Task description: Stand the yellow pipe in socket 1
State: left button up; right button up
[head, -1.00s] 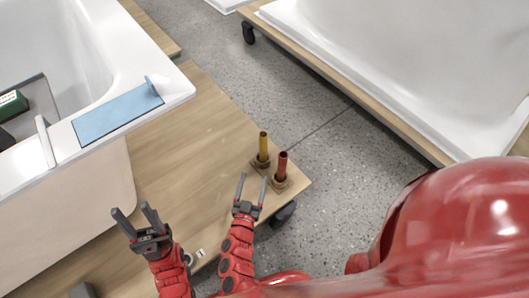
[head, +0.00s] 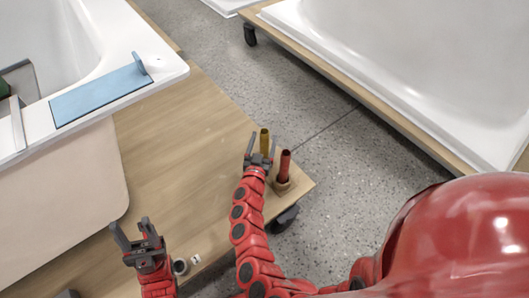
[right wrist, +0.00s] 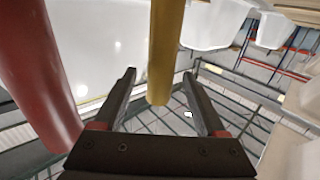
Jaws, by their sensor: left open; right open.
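The yellow pipe (head: 265,139) stands upright near the wooden board's corner, its lower part hidden behind my right gripper (head: 261,143). My right gripper is open. In the right wrist view the yellow pipe (right wrist: 166,45) shows between its two fingers (right wrist: 160,76), with gaps on both sides. The red pipe (head: 284,166) stands right beside it in a square wooden base, and fills the left of the right wrist view (right wrist: 35,75). My left gripper (head: 131,226) is open and empty over the board's near part. A small grey ring (head: 180,266) lies near a white label (head: 196,259); its marking is unreadable.
The wooden board (head: 190,150) carries a white bathtub shell (head: 140,55) with a blue plate (head: 100,95) on its rim. Another tub (head: 400,60) stands on a wheeled board at the right. Speckled floor (head: 340,150) lies between them.

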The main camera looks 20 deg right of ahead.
jog(key=shift+x, duration=0.8)
grip_shut()
jog(key=shift+s, duration=0.1)
dwell(0.6)
